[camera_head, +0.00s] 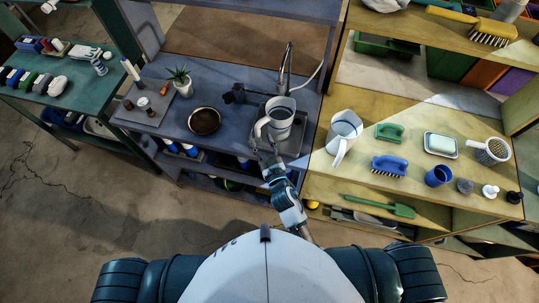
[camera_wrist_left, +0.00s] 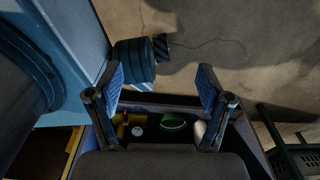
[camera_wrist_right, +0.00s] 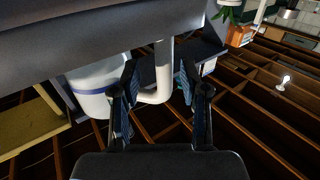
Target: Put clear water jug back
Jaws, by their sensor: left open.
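A white jug (camera_head: 280,112) stands upright in the sink area of the blue-grey counter, with its handle to the left. A similar white jug (camera_head: 345,128) stands on the yellow table to the right. I cannot tell from the looks which one holds clear water. My right gripper (camera_head: 263,148) is at the sink jug's handle side. In the right wrist view the jug's body (camera_wrist_right: 95,85) is at left, and its handle (camera_wrist_right: 163,70) lies between my open right fingers (camera_wrist_right: 158,78), with gaps visible. My left gripper (camera_wrist_left: 160,85) is open and empty; it is not visible in the head view.
A tap (camera_head: 286,65) rises behind the sink jug. A dark bowl (camera_head: 204,121) and a potted plant (camera_head: 180,80) stand left of it. A blue brush (camera_head: 389,166), a green brush (camera_head: 389,132), a soap dish (camera_head: 441,145) and a blue cup (camera_head: 438,176) occupy the yellow table.

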